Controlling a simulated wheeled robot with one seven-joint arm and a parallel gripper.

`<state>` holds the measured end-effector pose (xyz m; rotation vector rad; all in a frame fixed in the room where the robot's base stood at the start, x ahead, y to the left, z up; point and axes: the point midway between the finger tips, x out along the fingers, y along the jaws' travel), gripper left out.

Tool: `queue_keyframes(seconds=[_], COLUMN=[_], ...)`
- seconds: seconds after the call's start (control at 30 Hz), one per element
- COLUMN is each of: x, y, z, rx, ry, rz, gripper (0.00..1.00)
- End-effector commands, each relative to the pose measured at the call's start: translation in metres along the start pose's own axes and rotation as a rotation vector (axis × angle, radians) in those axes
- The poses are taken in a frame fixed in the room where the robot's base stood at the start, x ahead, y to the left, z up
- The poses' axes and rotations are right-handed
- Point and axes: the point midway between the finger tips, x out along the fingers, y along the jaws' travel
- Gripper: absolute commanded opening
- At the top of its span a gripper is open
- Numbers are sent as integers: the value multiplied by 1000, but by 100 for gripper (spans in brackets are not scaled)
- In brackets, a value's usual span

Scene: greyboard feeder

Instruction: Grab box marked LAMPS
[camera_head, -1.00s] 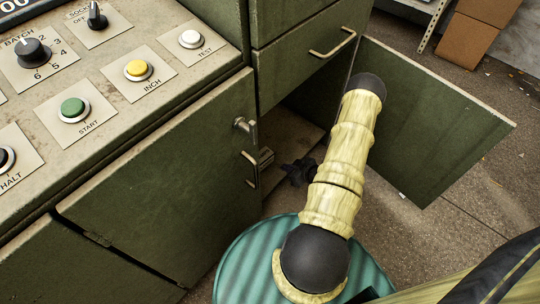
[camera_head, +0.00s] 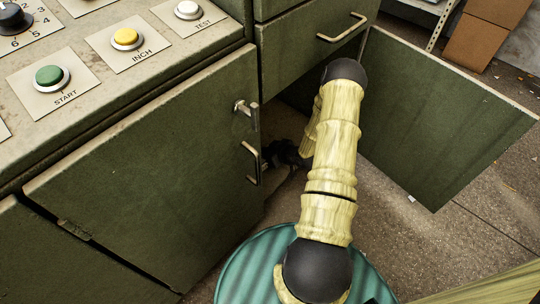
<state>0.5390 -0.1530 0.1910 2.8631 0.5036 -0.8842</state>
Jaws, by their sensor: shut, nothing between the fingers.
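No box marked LAMPS shows in this view. My gripper (camera_head: 284,155) is a small dark shape low at the cabinet opening, just right of the left door's handle. Its fingertips are hard to make out and partly hidden by the door edge. It looks shut and empty. The left green door (camera_head: 150,180) has a bar handle (camera_head: 251,162) and a latch knob (camera_head: 245,107). The cabinet's dark inside is mostly hidden by this door and my arm.
The right green door (camera_head: 440,115) stands wide open. A drawer (camera_head: 310,40) with a handle is above the opening. Start (camera_head: 51,78), inch (camera_head: 126,38) and test (camera_head: 188,10) buttons are on the panel. A ribbed teal drum top (camera_head: 245,265) is below my arm. Cardboard boxes (camera_head: 480,40) stand behind.

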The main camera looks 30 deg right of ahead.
Motion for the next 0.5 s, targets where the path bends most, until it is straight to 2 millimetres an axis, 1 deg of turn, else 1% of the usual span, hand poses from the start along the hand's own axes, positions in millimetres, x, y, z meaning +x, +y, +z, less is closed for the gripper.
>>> queue_keyframes(seconds=[0.03,0.1,0.37,0.5], x=[2,3,3,-2], y=[0,0,-1,-1], z=[4,6,9,13], rx=[1,1,3,6], ry=[-1,-2,-9,-13], rz=[-1,-1,-1,-1], gripper=[0,0,0,0])
